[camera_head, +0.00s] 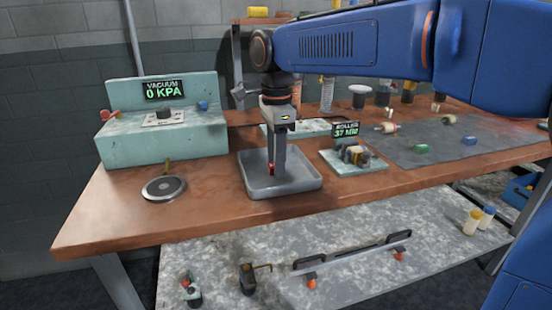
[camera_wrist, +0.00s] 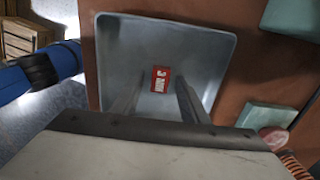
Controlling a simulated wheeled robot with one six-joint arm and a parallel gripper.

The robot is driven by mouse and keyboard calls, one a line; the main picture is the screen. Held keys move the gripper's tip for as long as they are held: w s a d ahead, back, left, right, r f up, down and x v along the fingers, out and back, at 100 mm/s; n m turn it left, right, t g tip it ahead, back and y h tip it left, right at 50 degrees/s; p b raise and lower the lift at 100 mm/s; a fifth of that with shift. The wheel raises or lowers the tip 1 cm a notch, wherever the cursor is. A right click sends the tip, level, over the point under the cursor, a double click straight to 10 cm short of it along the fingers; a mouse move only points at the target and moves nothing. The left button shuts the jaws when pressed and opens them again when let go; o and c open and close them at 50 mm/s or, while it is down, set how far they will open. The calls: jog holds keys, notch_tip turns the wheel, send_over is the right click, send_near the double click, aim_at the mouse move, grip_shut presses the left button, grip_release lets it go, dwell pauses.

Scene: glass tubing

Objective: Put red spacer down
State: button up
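The red spacer (camera_wrist: 161,79) is a small red block with white marking. In the wrist view it appears between the ends of my fingers, against the floor of the grey tray (camera_wrist: 108,45). My gripper (camera_wrist: 159,85) has its two fingers apart, with a visible gap on each side of the spacer. In the head view my gripper (camera_head: 277,166) points down into the grey tray (camera_head: 290,190), and the red spacer (camera_head: 271,168) shows at the fingertips, partly hidden. Whether the spacer rests fully on the tray floor is hard to tell.
A roller unit (camera_head: 355,160) with a display stands right of the tray. A vacuum station (camera_head: 160,135) is at the left, with a round dark disc (camera_head: 164,188) in front. A grey mat (camera_head: 440,140) with several small parts lies to the right. The front bench edge is clear.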

notch_tip(320, 180, up, 12)
jog(key=shift+r, duration=0.15)
dwell(0.7)
jog(key=s+d+f+n+t, duration=0.1)
jog(key=s+d+f+n, duration=0.35)
jog(key=d, duration=0.45)
jog(key=s+d+f+n+t, duration=0.1)
jog(key=s+d+f+n, duration=0.2)
jog(key=s+d+f, duration=0.5)
jog(key=s+d+f+n+t, duration=0.2)
jog(key=s+d+f+n, duration=0.5)
jog(key=f, duration=0.7)
jog(key=s+d, duration=0.2)
jog(key=d, duration=0.2)
jog(key=shift+s+d+t, duration=0.25)
jog(key=shift+s+t, duration=0.15)
